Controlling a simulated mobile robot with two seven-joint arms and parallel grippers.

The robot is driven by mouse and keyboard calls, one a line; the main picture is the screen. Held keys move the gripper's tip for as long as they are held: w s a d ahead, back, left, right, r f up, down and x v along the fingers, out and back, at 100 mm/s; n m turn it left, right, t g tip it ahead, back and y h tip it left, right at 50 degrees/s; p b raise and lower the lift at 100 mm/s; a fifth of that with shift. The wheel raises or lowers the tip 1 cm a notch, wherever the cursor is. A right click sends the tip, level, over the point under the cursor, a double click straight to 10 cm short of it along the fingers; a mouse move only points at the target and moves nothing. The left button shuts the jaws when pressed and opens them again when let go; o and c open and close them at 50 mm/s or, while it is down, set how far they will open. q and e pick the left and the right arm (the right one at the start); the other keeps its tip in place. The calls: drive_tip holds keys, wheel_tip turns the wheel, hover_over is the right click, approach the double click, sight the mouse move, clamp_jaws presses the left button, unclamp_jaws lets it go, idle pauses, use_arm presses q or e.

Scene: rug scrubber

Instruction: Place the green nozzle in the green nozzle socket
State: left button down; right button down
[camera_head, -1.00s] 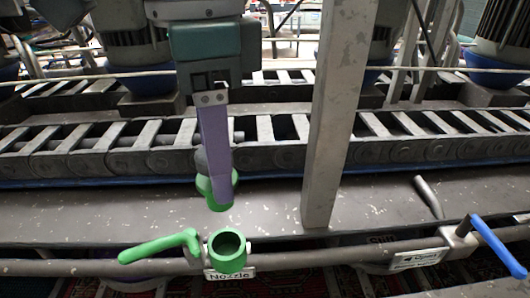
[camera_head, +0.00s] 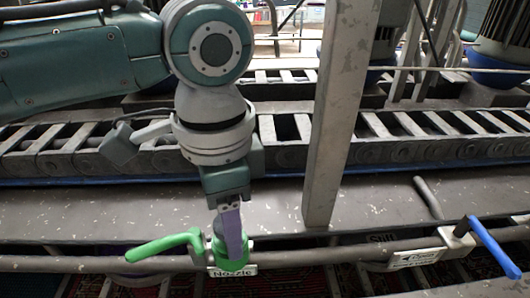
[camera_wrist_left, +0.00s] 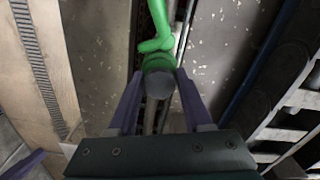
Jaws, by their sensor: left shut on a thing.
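My left gripper (camera_head: 230,238) points down over the green nozzle socket (camera_head: 236,268) on the front pipe. Its purple fingers are shut on the green nozzle (camera_head: 218,247), which has a grey round end (camera_wrist_left: 158,84) between the fingertips in the left wrist view. The nozzle's lower end meets the socket opening; the finger hides part of it, so I cannot tell how deep it sits. A green lever handle (camera_head: 160,246) joins the socket at its left. My right gripper is not in view.
A grey upright post (camera_head: 340,120) stands just right of my left arm. A blue handle (camera_head: 496,245) and a loose grey rod (camera_head: 428,198) lie farther right. A "Nozzle" label (camera_head: 232,272) sits at the socket. The grey beam (camera_head: 100,210) behind is mostly clear.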

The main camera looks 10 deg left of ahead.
use_arm(q)
drive_tip(key=shift+c, duration=1.6)
unclamp_jaws()
drive_tip(key=shift+r, duration=0.5)
wheel_tip(320, 180, up, 11)
drive_tip(key=b, duration=0.2)
drive_tip(key=shift+r, duration=0.15)
